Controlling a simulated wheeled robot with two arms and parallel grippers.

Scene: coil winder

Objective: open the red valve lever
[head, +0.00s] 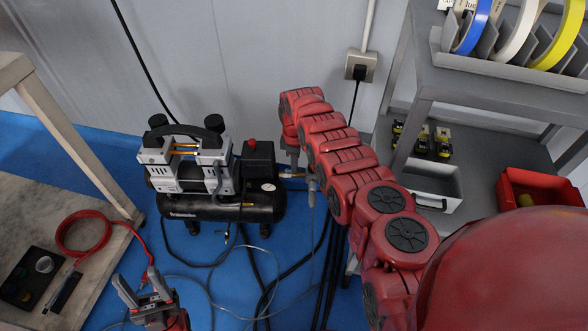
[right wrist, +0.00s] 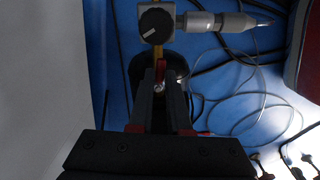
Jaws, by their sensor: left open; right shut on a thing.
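The red valve lever (right wrist: 162,68) shows in the right wrist view as a small red piece between my right fingertips, below a grey block with a round black knob (right wrist: 155,25). My right gripper (right wrist: 160,85) is shut on the lever; the fingers hide most of it. In the head view my right arm reaches to the right side of the black compressor (head: 225,205), and the lever cannot be made out there. My left gripper (head: 146,294) is open and empty at the lower left, beside the workbench, away from the compressor.
A grey hose coupling (right wrist: 225,22) sticks out right of the block. Hoses and cables lie on the blue floor (head: 235,275). A workbench (head: 95,240) with a red coiled cable (head: 85,215) stands left. A grey shelf (head: 480,110) with tape rolls and a red bin (head: 540,185) stands right.

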